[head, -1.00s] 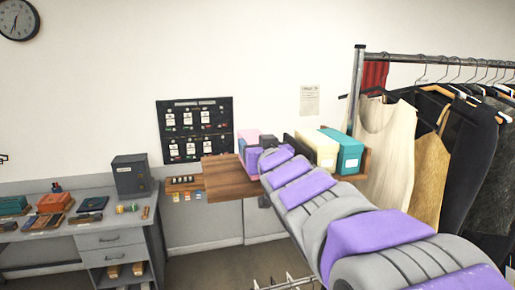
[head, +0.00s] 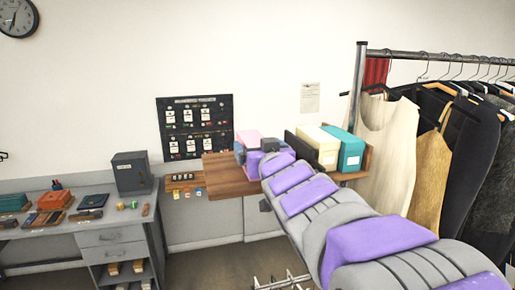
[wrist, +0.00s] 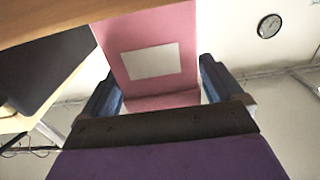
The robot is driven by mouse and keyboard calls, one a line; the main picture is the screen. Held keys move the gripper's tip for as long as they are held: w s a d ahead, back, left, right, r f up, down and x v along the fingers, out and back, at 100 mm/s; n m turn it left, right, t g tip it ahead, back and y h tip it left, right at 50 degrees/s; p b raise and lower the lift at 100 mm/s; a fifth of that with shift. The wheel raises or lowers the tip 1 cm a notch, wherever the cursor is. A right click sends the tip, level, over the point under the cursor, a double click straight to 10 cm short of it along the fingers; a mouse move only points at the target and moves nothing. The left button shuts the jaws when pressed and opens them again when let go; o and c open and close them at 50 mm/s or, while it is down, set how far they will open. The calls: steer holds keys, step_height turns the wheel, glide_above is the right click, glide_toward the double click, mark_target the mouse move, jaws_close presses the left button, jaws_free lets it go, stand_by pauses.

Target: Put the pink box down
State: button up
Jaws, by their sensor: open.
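The pink box (head: 247,137) is upright on the left part of the wooden shelf (head: 228,181), as far as the head view shows. My gripper (head: 255,149) is in front of it, with one blue-grey finger on each side. In the wrist view the pink box (wrist: 112,42), with a blank white label, stands between the open fingers of my gripper (wrist: 157,80). Narrow gaps seem to show beside the fingers.
A dark divider (head: 297,149), a cream box (head: 318,146) and a teal box (head: 345,148) stand to the right on the shelf. A clothes rack (head: 358,85) is farther right. The shelf's left end is bare. A grey desk (head: 108,222) stands at left.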

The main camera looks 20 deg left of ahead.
steer(key=b+v, duration=0.2)
steer(key=v, duration=0.9)
steer(key=shift+s+f, duration=0.1)
steer(key=s+d+f+m+g+h, duration=0.2)
steer(key=s+d+f+g+h, duration=0.15)
steer(key=d+f, duration=0.65)
steer(key=s+d+f+m+g+h, duration=0.25)
steer(key=d+f+h, duration=0.25)
steer(key=d+f, duration=0.55)
steer(key=s+d+f+g, duration=0.1)
steer(key=s+f+g, duration=0.2)
steer(key=s, duration=0.5)
steer(key=s+d+f+m+g, duration=0.1)
steer(key=s+f+g, duration=0.3)
steer(key=s, duration=0.5)
steer(key=s+d+f+g, duration=0.2)
steer(key=s+f+g, duration=0.2)
steer(key=s, duration=0.5)
step_height(320, 180, down, 2)
steer(key=shift+d+f+m+h, duration=0.1)
steer(key=shift+d+m+h, duration=0.25)
